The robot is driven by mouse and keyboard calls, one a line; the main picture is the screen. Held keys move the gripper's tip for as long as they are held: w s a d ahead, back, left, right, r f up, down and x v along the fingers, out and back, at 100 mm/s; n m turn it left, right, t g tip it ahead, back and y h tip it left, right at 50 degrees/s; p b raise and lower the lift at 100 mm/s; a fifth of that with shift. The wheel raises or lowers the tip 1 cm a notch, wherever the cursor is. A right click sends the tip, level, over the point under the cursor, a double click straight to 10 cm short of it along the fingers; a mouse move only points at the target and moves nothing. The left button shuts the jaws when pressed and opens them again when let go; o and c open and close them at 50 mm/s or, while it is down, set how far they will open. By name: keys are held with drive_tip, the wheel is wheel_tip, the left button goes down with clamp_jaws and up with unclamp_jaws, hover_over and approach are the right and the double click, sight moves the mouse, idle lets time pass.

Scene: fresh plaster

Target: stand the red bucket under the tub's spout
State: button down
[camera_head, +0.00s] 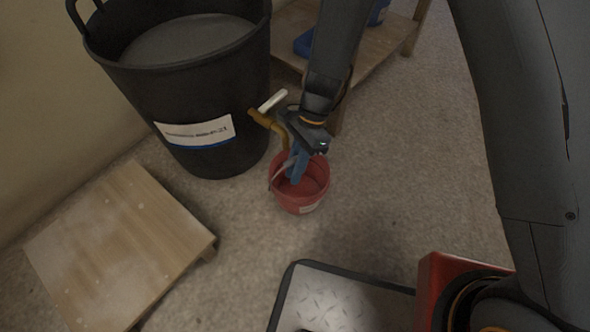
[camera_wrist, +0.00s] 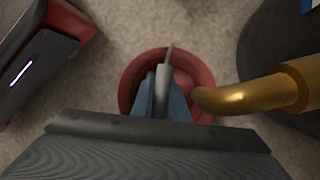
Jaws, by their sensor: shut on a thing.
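The red bucket (camera_head: 301,199) is upright, at or just above the floor beside the black tub (camera_head: 205,105); I cannot tell if it touches the floor. The tub's brass spout (camera_head: 279,131) bends down at the bucket's left rim. In the wrist view the spout's open end (camera_wrist: 225,99) overlaps the right part of the bucket (camera_wrist: 131,82). My gripper (camera_head: 296,166) points down over the bucket, its blue fingers shut on the pale bucket handle (camera_wrist: 168,58). The fingers hide part of the bucket's inside.
A white tap lever (camera_head: 272,101) sits on the spout. A low wooden platform (camera_head: 120,245) lies at the left. A wooden bench (camera_head: 375,55) with blue items stands behind. My base is at the bottom right. Carpeted floor is clear right of the bucket.

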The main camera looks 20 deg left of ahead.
drive_tip(key=c, duration=2)
unclamp_jaws()
drive_tip(key=shift+f, duration=0.1)
drive_tip(key=p+v, duration=0.7)
drive_tip(key=v, duration=0.5)
drive_tip(key=s+r+n+t, duration=0.1)
drive_tip(key=s+r+n, duration=0.3)
drive_tip(key=r, duration=0.8)
drive_tip(key=s+d+r+n+t, duration=0.1)
drive_tip(key=s+d+r+n, duration=0.2)
drive_tip(key=s+r+n, duration=0.1)
drive_tip(key=s+d+r+n+t, duration=0.1)
drive_tip(key=s+d+r+n, duration=0.2)
drive_tip(key=s+r, duration=0.3)
drive_tip(key=s+d+r+n+t, duration=0.1)
drive_tip(key=s+d+r+n, duration=0.2)
drive_tip(key=s+r+n, duration=0.2)
drive_tip(key=shift+d+r+n+t, duration=0.1)
drive_tip(key=shift+r+n+t, duration=0.25)
drive_tip(key=shift+n, duration=0.25)
drive_tip(key=shift+r, duration=0.1)
